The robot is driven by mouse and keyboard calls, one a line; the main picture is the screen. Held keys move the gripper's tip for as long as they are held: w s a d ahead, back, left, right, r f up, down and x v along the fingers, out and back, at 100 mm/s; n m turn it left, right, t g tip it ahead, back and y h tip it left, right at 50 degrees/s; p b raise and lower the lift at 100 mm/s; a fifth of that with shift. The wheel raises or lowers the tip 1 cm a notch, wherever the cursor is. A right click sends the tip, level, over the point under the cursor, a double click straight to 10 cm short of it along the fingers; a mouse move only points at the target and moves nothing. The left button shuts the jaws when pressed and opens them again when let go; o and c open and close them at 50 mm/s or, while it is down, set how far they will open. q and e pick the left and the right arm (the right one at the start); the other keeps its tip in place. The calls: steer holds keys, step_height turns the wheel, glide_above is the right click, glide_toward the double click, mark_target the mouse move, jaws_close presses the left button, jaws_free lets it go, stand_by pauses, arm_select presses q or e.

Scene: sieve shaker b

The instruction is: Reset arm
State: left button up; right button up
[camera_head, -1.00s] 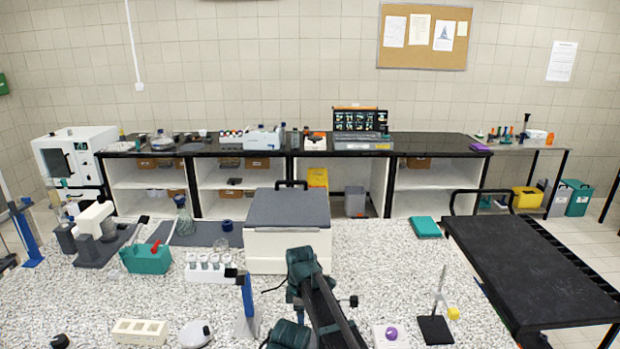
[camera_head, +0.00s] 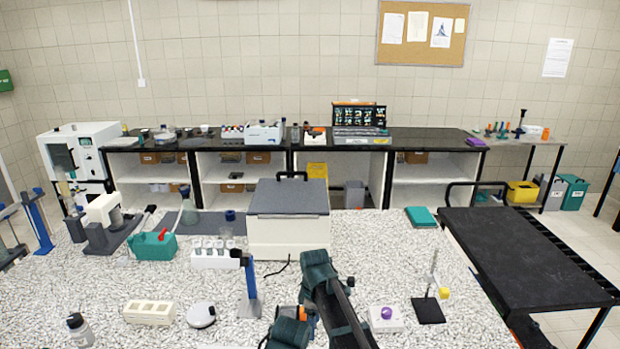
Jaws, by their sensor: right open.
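My right arm (camera_head: 318,272) comes up from the bottom middle, dark green and black, in front of the white box. It is folded, with its bend near the box's front. My right gripper (camera_head: 305,317) is low in the picture, near an orange part, and mostly hidden by my arm. It is open, and I see nothing held in it. My left gripper is not in view.
A black table (camera_head: 525,255) is at right.

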steer(key=s+d+m, duration=1.5)
steer(key=s+d, duration=0.1)
steer(key=s, duration=0.1)
arm_select(q)
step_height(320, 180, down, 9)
steer(key=b, duration=0.9)
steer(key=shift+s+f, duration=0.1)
arm_select(e)
steer(key=s+a+f+n, duration=0.1)
steer(key=a+f, duration=0.2)
steer(key=s+a+f+n, duration=0.1)
steer(key=s+a+f, duration=0.1)
steer(key=a+f, duration=0.1)
steer(key=s+a+f+n+h, duration=0.1)
steer(key=s+a+f, duration=0.1)
steer(key=a, duration=0.3)
steer(key=shift+f, duration=0.55)
